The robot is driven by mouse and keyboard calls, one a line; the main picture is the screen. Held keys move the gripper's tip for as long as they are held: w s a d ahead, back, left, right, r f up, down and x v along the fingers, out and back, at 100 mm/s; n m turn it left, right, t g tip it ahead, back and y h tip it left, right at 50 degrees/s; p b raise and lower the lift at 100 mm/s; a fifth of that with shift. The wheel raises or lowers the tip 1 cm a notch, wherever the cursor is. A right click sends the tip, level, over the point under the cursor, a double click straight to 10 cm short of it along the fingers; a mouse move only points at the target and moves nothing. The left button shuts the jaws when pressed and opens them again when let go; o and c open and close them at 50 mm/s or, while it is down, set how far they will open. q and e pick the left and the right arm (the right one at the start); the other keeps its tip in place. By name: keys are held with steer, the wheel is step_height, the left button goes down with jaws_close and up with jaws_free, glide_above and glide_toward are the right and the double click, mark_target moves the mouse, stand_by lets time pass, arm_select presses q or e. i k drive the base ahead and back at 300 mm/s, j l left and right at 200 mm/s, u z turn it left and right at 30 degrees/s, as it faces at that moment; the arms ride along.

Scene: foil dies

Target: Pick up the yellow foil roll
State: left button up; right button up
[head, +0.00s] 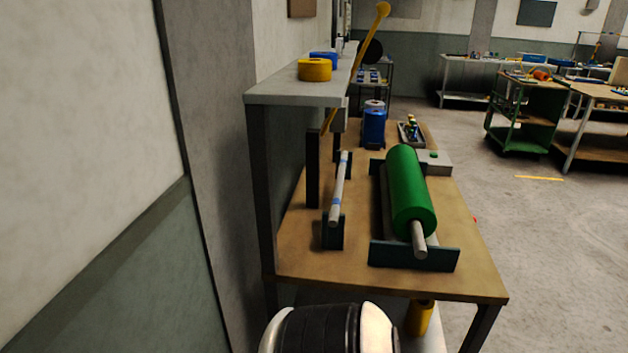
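A short yellow roll (314,70) lies on the grey upper shelf, in front of a similar blue roll (323,60). A second yellow cylinder (419,318) stands below the tabletop, partly hidden by the table edge. I cannot tell which of the two is the foil roll. A rounded black and white part, probably a link of my own arm, shows at the bottom centre. Neither of my grippers is in view.
On the wooden workbench (462,258), a large green roll (410,190) lies in a dark cradle beside a thin grey rod (339,190) on stands. A blue roll (374,128) stands farther back. A wall closes the left; open floor (490,215) lies right.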

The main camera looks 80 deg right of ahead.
mark_target(419, 313)
steer(key=z, duration=2.65)
steer(key=j, duration=0.1)
